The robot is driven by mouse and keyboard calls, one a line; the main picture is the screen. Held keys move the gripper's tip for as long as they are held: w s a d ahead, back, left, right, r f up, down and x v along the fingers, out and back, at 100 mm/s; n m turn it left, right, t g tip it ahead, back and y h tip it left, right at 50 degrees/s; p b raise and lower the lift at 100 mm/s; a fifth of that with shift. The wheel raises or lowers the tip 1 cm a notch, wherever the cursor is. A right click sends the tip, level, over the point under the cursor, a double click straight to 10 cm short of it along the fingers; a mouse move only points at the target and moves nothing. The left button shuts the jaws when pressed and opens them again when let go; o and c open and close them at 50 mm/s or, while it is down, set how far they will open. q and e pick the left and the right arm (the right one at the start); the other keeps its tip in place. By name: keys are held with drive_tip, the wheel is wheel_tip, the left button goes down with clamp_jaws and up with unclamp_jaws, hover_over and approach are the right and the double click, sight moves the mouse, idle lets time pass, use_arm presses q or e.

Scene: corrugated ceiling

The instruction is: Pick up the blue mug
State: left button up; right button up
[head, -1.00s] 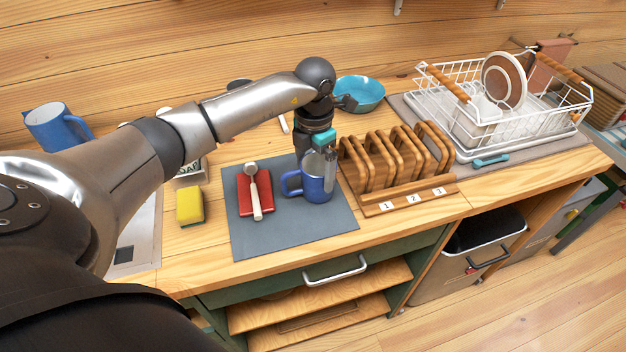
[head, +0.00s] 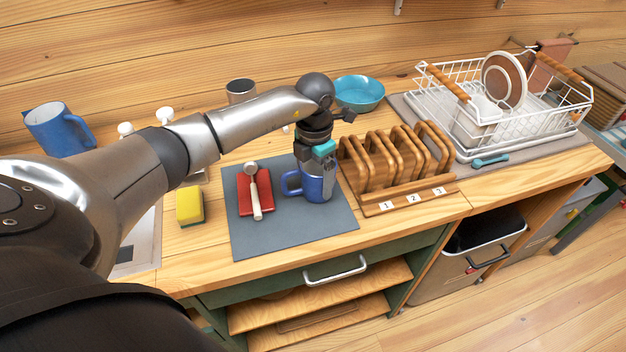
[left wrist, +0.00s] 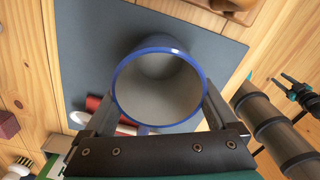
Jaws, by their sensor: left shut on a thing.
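A blue mug (head: 314,188) stands upright on the grey mat (head: 290,232) in the head view, its handle to the left. My left gripper (head: 316,170) is above it, with its fingers shut on the mug's sides. In the left wrist view the mug (left wrist: 160,88) shows its blue rim and pale, empty inside, between the two fingers (left wrist: 158,112). A dark pronged part at the right of that view looks like my right gripper (left wrist: 284,82); its jaws are too small to read. Another blue mug (head: 55,130) stands at the far left.
A red block (head: 258,196) with a pale-handled utensil (head: 253,180) lies left of the mug. A wooden rack (head: 385,160) stands close on its right. A yellow sponge (head: 189,205), teal bowl (head: 358,92) and white dish rack (head: 470,120) are around. The mat's front is clear.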

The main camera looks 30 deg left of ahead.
use_arm(q)
drive_tip(key=shift+c, duration=1.7)
drive_tip(key=shift+r, duration=0.15)
